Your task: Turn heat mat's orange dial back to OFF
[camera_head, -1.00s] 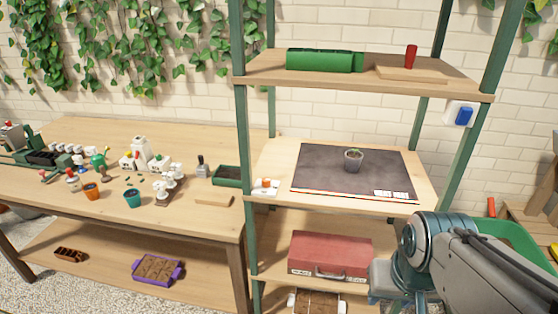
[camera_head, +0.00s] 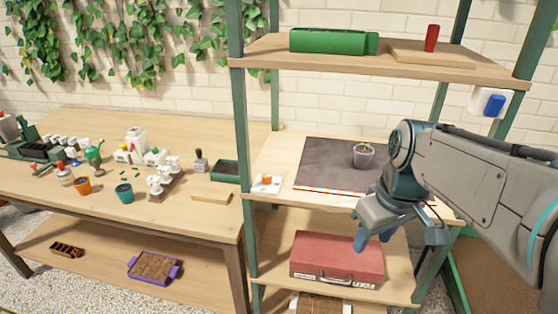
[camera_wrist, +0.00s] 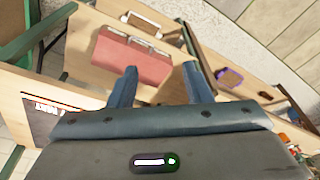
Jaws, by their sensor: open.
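The heat mat (camera_head: 325,164) is a dark sheet on the middle shelf of the green-framed rack, with a small grey plant pot (camera_head: 363,155) on it. Its white control box with the orange dial (camera_head: 266,181) sits at the shelf's left front corner, left of the mat. The dial's setting is too small to read. My gripper (camera_head: 374,243) is open and empty, in front of the shelf's right half, pointing down and apart from the dial. My forearm hides the mat's right part. The wrist view shows the two blue fingers (camera_wrist: 158,84) spread apart.
A red toolbox (camera_head: 337,259) stands on the lower shelf, below my gripper. The upper shelf (camera_head: 372,63) overhangs the mat, and a green rack post (camera_head: 239,130) stands left of the dial. A workbench (camera_head: 193,226) with pots and tools is at left.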

